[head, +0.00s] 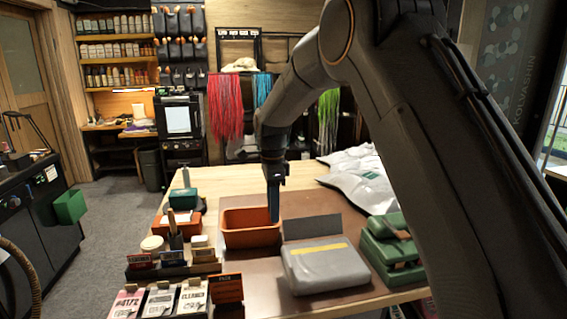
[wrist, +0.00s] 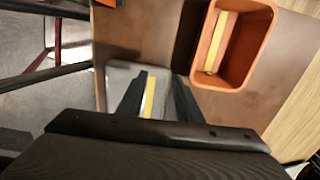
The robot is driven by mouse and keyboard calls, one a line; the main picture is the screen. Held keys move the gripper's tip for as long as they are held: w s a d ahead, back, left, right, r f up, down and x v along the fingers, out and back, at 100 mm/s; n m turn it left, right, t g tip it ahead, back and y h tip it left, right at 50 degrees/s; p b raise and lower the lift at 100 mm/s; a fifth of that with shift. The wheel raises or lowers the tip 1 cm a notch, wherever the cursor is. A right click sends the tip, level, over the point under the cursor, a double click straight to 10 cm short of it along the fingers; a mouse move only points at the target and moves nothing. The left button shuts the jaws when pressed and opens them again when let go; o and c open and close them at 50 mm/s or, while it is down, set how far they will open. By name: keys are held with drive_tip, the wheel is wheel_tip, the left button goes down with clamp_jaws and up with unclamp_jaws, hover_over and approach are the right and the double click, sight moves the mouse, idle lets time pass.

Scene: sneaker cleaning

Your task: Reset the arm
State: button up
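My gripper (head: 273,215) hangs pointing down above the table, at the right end of the orange bin in the head view. In the wrist view its two dark fingers (wrist: 160,74) stand apart with a gap between them, and nothing is held. The grey case with a yellow stripe (head: 325,270) lies beyond the fingertips in the wrist view (wrist: 122,72); its stripe shows through the gap. The orange bin (head: 250,238) also shows in the wrist view (wrist: 262,40), with a long yellowish item (wrist: 216,42) inside.
The wooden table (head: 225,180) carries a green device (head: 392,250) at right, white packages (head: 357,178) at back right, and a green box (head: 183,198) at left. Small jars and cards (head: 160,300) stand at front left. Open floor (head: 110,205) lies left of the table.

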drive_tip(key=s+d+f+n+b, duration=0.2)
drive_tip(key=s+d+f+n, duration=0.2)
drive_tip(key=s+d, duration=0.3)
drive_tip(key=s+d+f+n+t+b, duration=0.1)
drive_tip(key=s+d+f+n+b, duration=0.1)
drive_tip(key=s+d+n, duration=0.4)
drive_tip(key=s+d+f+n+b, duration=0.2)
drive_tip(key=s+d+f+n, duration=0.3)
drive_tip(key=s+d, duration=0.4)
drive_tip(key=s, duration=0.6)
drive_tip(key=shift+d+f+n, duration=0.2)
drive_tip(key=shift+f+n, duration=0.1)
drive_tip(key=shift+f, duration=0.05)
